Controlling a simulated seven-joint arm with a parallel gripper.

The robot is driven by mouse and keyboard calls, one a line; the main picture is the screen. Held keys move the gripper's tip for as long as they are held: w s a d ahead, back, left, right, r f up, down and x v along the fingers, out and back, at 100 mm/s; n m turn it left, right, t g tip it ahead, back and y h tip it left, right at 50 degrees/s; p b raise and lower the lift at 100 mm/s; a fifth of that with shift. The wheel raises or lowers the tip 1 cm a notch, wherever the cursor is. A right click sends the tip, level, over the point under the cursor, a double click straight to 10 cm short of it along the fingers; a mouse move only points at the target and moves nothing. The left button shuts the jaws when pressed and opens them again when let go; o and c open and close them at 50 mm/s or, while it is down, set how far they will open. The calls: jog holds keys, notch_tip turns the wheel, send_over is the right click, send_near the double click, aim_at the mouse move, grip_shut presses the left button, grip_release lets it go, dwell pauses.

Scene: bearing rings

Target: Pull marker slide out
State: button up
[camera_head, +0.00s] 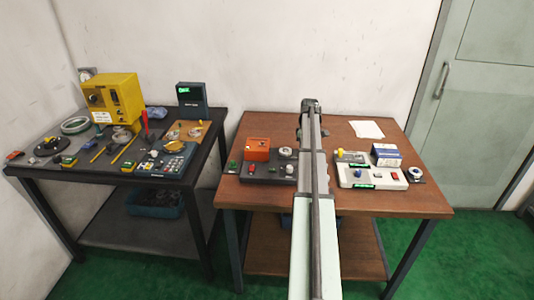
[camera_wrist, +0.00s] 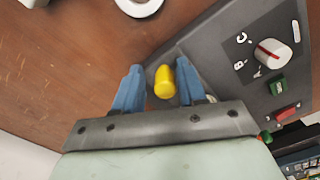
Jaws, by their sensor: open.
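A yellow rounded knob (camera_wrist: 165,82) stands at the edge of a dark grey panel in the wrist view. I take it to be the marker slide's handle, though no label on it can be read. My gripper (camera_wrist: 159,68) is open, with one blue finger on each side of the knob. A gap shows on the left; contact on the right cannot be told. In the head view my arm runs over the right-hand table and hides the gripper and the knob.
The dark panel (camera_wrist: 222,75) carries a white dial (camera_wrist: 270,54) marked A, B, C, a green switch (camera_wrist: 277,87) and a red one (camera_wrist: 287,113). In the head view an orange box (camera_head: 257,149) is left of my arm and a light panel (camera_head: 365,176) is right.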

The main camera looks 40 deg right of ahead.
jog(key=shift+r, duration=0.1)
jog(key=shift+a+r, duration=0.1)
jog(key=shift+r, duration=3.25)
jog(key=shift+w, duration=0.1)
